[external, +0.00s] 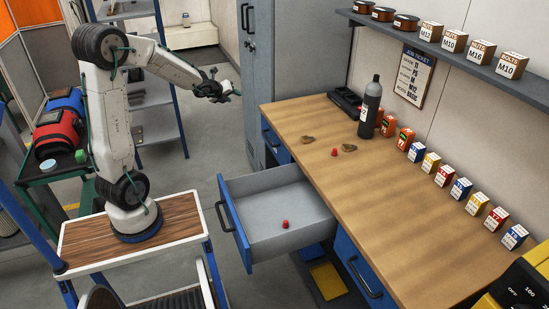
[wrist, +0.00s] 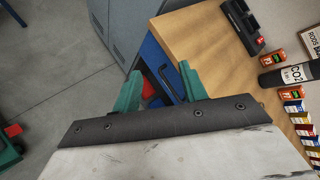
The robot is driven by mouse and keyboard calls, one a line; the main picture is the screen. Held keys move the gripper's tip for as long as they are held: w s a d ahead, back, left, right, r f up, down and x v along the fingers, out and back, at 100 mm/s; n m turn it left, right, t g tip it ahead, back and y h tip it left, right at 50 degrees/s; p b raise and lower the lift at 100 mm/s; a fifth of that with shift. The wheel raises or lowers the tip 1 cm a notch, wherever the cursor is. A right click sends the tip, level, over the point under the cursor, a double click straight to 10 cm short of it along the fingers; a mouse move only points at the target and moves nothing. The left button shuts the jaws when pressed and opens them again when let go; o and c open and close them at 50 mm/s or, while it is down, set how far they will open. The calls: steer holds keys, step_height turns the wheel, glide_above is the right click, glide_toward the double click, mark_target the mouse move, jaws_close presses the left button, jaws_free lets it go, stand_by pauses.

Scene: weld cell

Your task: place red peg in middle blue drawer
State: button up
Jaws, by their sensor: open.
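The middle blue drawer (external: 235,222) is pulled out from the bench. A red peg (external: 285,224) is on its grey floor, towards the front. Another small red peg (external: 334,152) is on the bench top between two brownish pieces. My gripper (external: 228,93) is raised in the air, up and left of the bench and well away from the drawer. In the wrist view its green fingers (wrist: 160,73) are apart. A red patch (wrist: 148,90) shows between them, partly hidden; I cannot tell what it is or how far off.
The wooden bench top (external: 400,215) has a wide clear front area. A dark gas bottle (external: 370,108) and a row of small boxes (external: 444,176) stand along its back. A shelf (external: 460,62) with boxes hangs above. A grey cabinet (external: 257,80) stands beyond the bench's far end.

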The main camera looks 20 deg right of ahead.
steer(key=w+a+r+n+t+y, duration=0.1)
steer(key=w+a+r+n+y, duration=0.15)
steer(key=a+n, duration=0.45)
steer(key=w+a+r+n+t+y, duration=0.1)
steer(key=w+a+n+y, duration=0.2)
steer(key=a, duration=0.8)
steer(key=s+a+n+g+y, duration=0.2)
steer(key=s+a+n, duration=0.4)
steer(key=a+n, duration=0.4)
steer(key=s+a+n+g+y, duration=0.1)
steer(key=s+a+n, duration=0.6)
steer(key=a, duration=0.8)
steer(key=n+y, duration=0.1)
steer(key=n, duration=0.2)
steer(key=shift+s+a+r+g, duration=0.15)
steer(key=shift+a+r+g, duration=0.15)
steer(key=shift+g, duration=0.1)
steer(key=shift+o, duration=0.3)
steer(key=s+a+f+n+g, duration=0.1)
steer(key=s+a+n+g, duration=0.2)
steer(key=s+n, duration=0.5)
steer(key=s, duration=0.2)
steer(key=shift+s+n, duration=0.3)
steer(key=shift+n, duration=0.1)
steer(key=shift+h, duration=0.25)
